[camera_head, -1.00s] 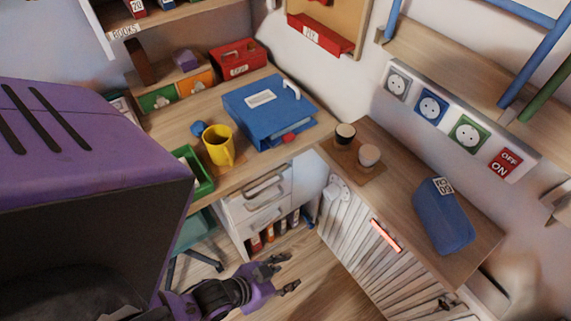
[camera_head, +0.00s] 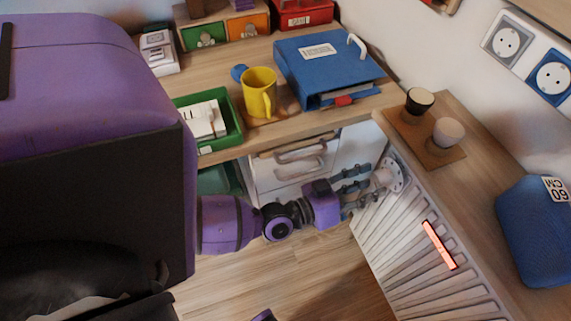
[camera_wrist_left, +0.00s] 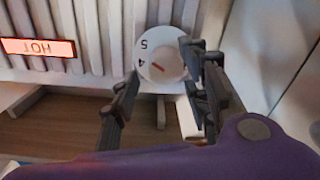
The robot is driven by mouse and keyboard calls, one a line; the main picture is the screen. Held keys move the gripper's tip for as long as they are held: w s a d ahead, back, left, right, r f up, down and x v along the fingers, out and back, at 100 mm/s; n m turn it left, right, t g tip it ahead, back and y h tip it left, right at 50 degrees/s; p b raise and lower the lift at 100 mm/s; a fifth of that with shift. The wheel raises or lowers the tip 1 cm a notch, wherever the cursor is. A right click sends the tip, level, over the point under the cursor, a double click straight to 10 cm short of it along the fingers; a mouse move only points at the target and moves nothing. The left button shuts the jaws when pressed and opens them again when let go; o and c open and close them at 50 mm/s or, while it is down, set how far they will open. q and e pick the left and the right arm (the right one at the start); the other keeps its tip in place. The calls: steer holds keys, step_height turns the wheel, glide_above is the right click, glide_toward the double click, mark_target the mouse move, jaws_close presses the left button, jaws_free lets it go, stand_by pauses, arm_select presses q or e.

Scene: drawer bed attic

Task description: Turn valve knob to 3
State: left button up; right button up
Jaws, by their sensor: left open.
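The valve knob is a round, pale dial (camera_head: 392,174) at the upper end of the ribbed white radiator (camera_head: 405,235). My left gripper (camera_head: 357,189) is open, with its fingers pointing right at the knob. Part of the dial is hidden behind the right-hand finger. My right gripper is not in view.
A glowing red sign (camera_head: 439,245) is on the radiator, reading HOT upside down in the wrist view. A wooden shelf (camera_head: 475,185) lies above it, with two cups and a blue bag (camera_head: 538,232). The desk (camera_head: 215,80) and white drawers (camera_head: 290,170) stand beside the left arm.

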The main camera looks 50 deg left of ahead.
mark_target(377, 184)
arm_select(q)
steer(key=shift+x, duration=1.25)
steer(key=shift+w+d, duration=0.1)
steer(key=shift+w, duration=0.25)
steer(key=shift+c, duration=0.3)
steer(key=c, duration=1)
steer(key=shift+o, duration=0.2)
steer(key=shift+d, duration=0.1)
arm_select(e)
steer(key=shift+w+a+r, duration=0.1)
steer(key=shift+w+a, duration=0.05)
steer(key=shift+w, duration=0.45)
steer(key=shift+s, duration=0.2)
